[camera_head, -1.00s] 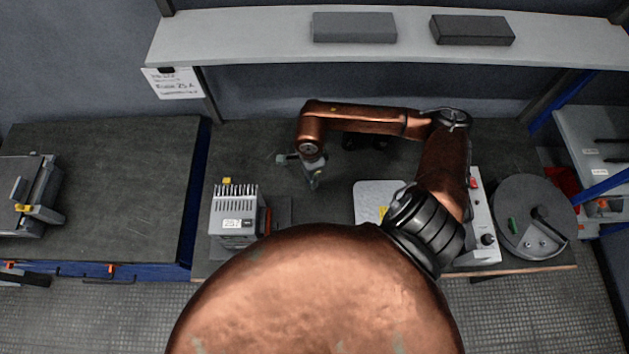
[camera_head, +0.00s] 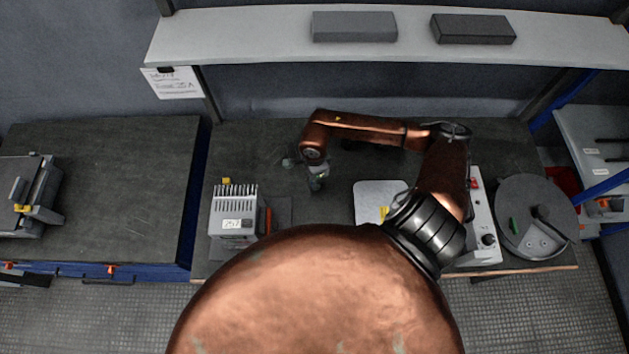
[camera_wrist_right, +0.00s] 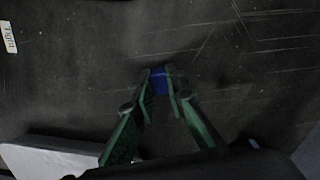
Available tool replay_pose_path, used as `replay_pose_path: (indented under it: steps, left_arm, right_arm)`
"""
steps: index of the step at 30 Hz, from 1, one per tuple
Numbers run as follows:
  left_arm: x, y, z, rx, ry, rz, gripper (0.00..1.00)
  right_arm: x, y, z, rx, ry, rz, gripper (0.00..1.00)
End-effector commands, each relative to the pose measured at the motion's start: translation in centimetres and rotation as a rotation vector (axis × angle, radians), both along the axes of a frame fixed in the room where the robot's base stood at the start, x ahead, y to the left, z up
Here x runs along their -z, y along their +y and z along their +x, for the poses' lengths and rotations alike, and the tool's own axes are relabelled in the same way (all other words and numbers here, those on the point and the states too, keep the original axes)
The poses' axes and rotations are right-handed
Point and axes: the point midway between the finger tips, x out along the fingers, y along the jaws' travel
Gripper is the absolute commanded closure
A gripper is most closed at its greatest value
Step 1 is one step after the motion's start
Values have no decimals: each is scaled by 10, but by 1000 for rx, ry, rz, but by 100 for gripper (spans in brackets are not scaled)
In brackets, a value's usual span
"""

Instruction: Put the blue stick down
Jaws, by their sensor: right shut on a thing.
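The blue stick (camera_wrist_right: 159,82) shows in the right wrist view as a short blue piece between the fingertips. My right gripper (camera_wrist_right: 160,92) is shut on it, over the dark table top. In the head view my right gripper (camera_head: 316,184) points down over the middle of the dark workbench (camera_head: 330,215), and the stick cannot be made out there. I cannot tell whether the stick touches the table. My left gripper does not show in either view.
A grey unit (camera_head: 234,215) with a row of pins stands left of my right gripper. A light plate (camera_head: 376,190) lies to the right, partly behind my arm. A control box (camera_head: 482,225) and a round grey disc (camera_head: 535,216) are further right.

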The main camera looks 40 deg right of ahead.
Motion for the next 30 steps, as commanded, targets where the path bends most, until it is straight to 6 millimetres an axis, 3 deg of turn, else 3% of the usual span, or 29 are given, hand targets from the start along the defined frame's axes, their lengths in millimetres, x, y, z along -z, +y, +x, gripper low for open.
replay_pose_path:
  steps: [10,11,18,30]
  left_arm:
    - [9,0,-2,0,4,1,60]
    - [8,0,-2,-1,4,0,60]
    - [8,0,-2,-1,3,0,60]
    - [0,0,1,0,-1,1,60]
  right_arm:
    - [9,0,0,0,0,0,100]
    - [9,0,0,0,0,0,86]
    - [9,0,0,0,0,0,70]
    - [-1,0,0,0,0,1,70]
